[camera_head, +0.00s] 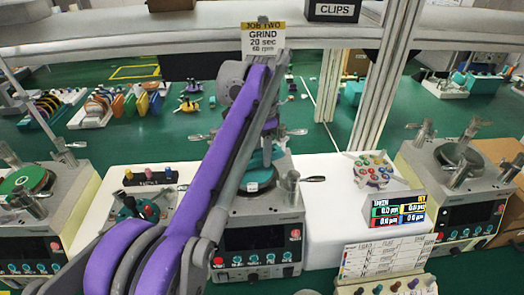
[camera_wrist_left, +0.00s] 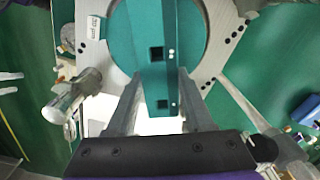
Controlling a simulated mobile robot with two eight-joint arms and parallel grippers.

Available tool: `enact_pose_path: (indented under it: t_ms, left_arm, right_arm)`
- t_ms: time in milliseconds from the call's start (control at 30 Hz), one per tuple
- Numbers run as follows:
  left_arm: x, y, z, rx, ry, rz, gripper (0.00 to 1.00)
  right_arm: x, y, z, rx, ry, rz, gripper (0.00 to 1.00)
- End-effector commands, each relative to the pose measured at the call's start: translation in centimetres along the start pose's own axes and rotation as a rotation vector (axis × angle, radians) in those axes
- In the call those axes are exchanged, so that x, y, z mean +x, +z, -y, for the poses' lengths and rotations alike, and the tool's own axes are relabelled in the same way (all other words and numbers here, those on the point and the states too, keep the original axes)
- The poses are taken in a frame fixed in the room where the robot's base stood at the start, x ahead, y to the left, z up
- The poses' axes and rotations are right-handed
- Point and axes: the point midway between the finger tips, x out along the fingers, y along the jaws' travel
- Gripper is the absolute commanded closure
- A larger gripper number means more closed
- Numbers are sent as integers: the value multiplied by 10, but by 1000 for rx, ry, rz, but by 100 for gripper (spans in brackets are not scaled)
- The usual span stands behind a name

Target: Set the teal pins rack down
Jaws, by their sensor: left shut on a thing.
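My left gripper (camera_wrist_left: 159,80) is shut on a long teal piece (camera_wrist_left: 157,30) with small square holes, which I take to be the teal pins rack. The rack runs between both fingers in the left wrist view, above a round teal plate (camera_wrist_left: 197,35) on a grey machine. Whether the rack touches the plate, I cannot tell. In the head view my purple left arm reaches over the middle lapping machine (camera_head: 262,212), and its teal plate (camera_head: 262,178) shows below the hand. The held rack is mostly hidden there. My right gripper is not in view.
Other lapping machines stand at the right (camera_head: 455,185) and left (camera_head: 35,200). A JOB TWO sign (camera_head: 263,38) hangs from the shelf. The green bench behind holds racks (camera_head: 45,108), with bare patches between.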

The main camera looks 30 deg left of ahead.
Motion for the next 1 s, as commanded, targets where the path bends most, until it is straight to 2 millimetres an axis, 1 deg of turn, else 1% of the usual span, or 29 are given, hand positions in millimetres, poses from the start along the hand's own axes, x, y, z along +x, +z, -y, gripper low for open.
enact_pose_path:
  t_ms: [200,233,367,400,633,733,867,1000]
  left_arm:
    - [7,0,0,0,0,0,100]
    - [7,0,0,0,0,0,43]
    - [6,0,0,0,0,0,19]
    - [6,0,0,0,0,0,18]
    - [6,0,0,0,0,0,18]
    - [1,0,0,0,0,0,18]
    - [-16,0,0,0,0,-1,18]
    - [-48,-1,1,0,-1,-1,18]
  right_arm:
    - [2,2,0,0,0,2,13]
    - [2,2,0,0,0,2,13]
    - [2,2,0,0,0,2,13]
    - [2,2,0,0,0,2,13]
    - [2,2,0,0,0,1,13]
    - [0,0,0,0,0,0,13]
    - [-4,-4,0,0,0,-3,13]
    - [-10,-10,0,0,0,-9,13]
